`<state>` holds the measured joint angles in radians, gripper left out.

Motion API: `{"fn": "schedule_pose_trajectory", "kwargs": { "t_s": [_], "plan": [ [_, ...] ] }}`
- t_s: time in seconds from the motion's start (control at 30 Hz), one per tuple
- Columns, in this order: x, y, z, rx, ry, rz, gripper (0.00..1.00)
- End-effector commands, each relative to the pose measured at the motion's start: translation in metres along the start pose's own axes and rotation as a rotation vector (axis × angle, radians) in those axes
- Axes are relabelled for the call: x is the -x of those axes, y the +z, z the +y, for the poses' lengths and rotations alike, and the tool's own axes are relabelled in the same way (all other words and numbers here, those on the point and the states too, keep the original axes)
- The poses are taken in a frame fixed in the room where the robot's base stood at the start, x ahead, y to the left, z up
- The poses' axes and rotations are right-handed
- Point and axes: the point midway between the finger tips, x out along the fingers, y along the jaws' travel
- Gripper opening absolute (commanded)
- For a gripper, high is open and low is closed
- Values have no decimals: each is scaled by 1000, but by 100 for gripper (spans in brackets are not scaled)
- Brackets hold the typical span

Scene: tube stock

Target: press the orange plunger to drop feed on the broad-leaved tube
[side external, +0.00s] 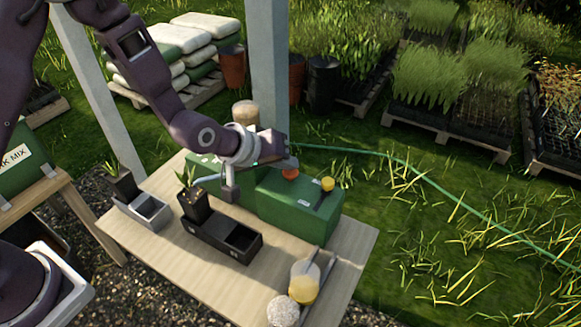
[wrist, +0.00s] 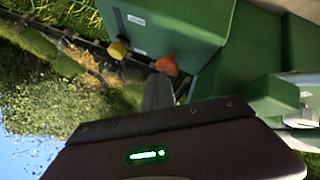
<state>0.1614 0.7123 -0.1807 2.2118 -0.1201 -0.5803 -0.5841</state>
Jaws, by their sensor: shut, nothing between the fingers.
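The orange plunger (side external: 290,173) is on top of the green box (side external: 310,212), beside a yellow knob (side external: 327,184). My gripper (side external: 287,163) is shut and empty, low over the box at the orange plunger. In the wrist view, my gripper's finger (wrist: 158,92) ends at the orange plunger (wrist: 166,65); I cannot tell whether it touches. The yellow knob (wrist: 118,49) is to the left there. A leafy plant (side external: 188,177) stands in a black tube (side external: 194,206) in the dark tray (side external: 218,238), near a pale spout (side external: 207,179). No falling feed shows.
A yellow-filled container (side external: 304,282) and a pale, speckled container (side external: 283,312) stand at the front of the wooden table (side external: 180,262). The table's right edge is mostly clear.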

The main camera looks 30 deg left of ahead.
Motion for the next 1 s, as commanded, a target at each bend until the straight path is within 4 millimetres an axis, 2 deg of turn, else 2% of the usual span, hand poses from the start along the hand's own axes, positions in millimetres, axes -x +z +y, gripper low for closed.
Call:
{"fn": "schedule_pose_trajectory", "kwargs": {
  "t_s": [0.67, 1.0],
  "plan": [
    [-3, 3, -3, 0, -1, -3, 0],
    [9, -6, 6, 0, 0, 0, 0]
  ]
}}
